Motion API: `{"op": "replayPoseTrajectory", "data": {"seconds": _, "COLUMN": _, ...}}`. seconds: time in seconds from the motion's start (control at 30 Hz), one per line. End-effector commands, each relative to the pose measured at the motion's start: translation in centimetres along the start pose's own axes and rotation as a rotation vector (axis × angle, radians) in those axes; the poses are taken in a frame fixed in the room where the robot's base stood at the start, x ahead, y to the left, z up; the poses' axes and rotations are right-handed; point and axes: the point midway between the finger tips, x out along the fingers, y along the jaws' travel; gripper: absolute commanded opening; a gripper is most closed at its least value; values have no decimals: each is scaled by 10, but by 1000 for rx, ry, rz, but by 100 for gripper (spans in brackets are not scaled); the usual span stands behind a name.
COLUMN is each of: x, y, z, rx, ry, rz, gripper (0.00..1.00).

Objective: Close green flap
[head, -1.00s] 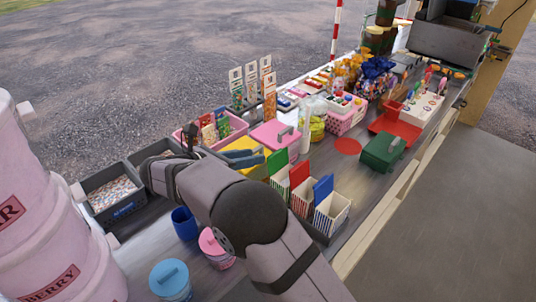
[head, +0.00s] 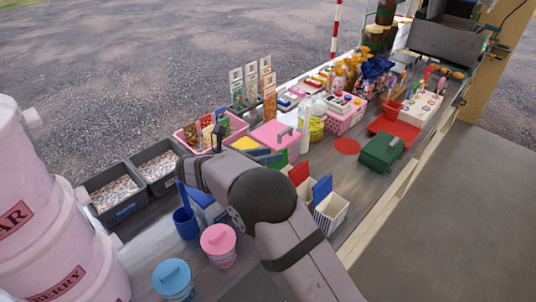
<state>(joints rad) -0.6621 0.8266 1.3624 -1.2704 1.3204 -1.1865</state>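The green flap (head: 292,154) shows only as a small patch beside my arm. It looks raised, and the box below it is mostly hidden by my arm. The open red flap (head: 299,173) and open blue flap (head: 323,187) stand on striped boxes to its right. My gripper (head: 274,157) shows as blue-grey parts behind my forearm, close to the left of the green flap. Whether it touches the flap cannot be told. The gap between its fingers is not clear.
A pink lidded box (head: 272,134) and a white bottle (head: 304,131) stand behind the flaps. A green case (head: 382,151) is to the right. A blue cup (head: 186,223) and a pink tub (head: 218,245) stand at the left front. The counter right of the striped boxes is clear.

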Motion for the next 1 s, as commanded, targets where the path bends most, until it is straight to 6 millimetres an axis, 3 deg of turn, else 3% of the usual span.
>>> {"op": "replayPoseTrajectory", "data": {"seconds": 0.07, "x": 0, "y": 0, "z": 0, "rx": 0, "ry": 0, "rz": 0, "gripper": 30}}
{"op": "replayPoseTrajectory", "data": {"seconds": 0.2, "x": 0, "y": 0, "z": 0, "rx": 0, "ry": 0, "rz": 0, "gripper": 0}}
{"op": "replayPoseTrajectory", "data": {"seconds": 0.63, "x": 0, "y": -4, "z": -1, "rx": 50, "ry": -1, "rz": 21, "gripper": 0}}
{"op": "replayPoseTrajectory", "data": {"seconds": 1.0, "x": 2, "y": -21, "z": -6, "rx": 282, "ry": 0, "rz": 117, "gripper": 0}}
